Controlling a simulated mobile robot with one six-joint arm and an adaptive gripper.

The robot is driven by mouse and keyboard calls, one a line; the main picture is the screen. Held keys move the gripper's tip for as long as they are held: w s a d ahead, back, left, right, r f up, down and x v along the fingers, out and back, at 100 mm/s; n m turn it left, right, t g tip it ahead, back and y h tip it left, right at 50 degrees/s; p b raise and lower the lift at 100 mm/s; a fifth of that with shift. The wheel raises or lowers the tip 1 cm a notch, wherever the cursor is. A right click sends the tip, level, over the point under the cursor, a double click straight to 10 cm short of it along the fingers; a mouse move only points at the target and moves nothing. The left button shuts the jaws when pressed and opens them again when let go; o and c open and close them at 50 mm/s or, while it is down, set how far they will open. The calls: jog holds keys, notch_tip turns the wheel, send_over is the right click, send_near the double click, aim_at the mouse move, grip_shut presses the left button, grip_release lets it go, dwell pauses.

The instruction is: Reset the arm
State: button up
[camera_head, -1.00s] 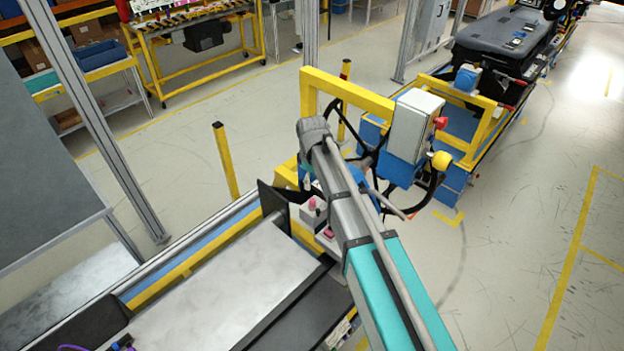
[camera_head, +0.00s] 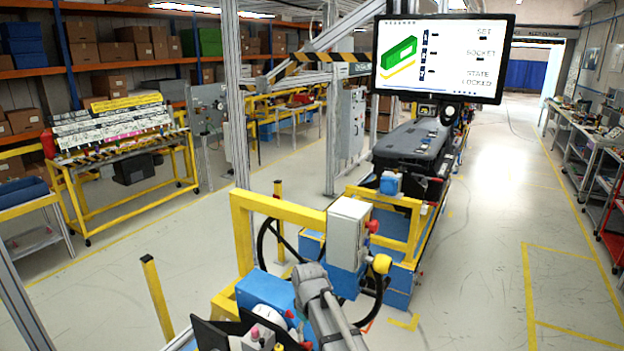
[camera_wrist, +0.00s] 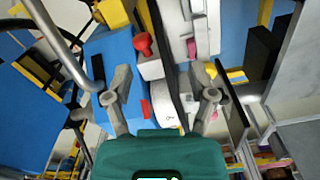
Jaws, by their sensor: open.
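My gripper (camera_wrist: 162,82) shows in the wrist view with its two grey fingers spread apart and nothing between them. Beyond the fingers are a blue block (camera_wrist: 115,55), a red knob (camera_wrist: 143,44) on a light box and a dark bar; the fingers appear apart from them, though the gap is hard to judge. In the head view my grey arm (camera_head: 325,312) reaches up from the bottom edge, in front of a yellow frame (camera_head: 243,235). My gripper itself cannot be made out there.
A grey control box (camera_head: 347,232) with a red button and a yellow knob stands close beyond the arm. A yellow post (camera_head: 157,298) stands to the left. A screen (camera_head: 443,58) hangs at upper right, reading "STATE LOCKED". Open floor lies to the right.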

jog(key=s+d+f+m+b, duration=0.3)
jog(key=s+d+f+m, duration=0.1)
jog(key=d, duration=0.5)
jog(key=s+d+f+m+b, duration=0.4)
jog(key=s+d, duration=0.3)
jog(key=d, duration=0.2)
jog(key=shift+m, duration=0.6)
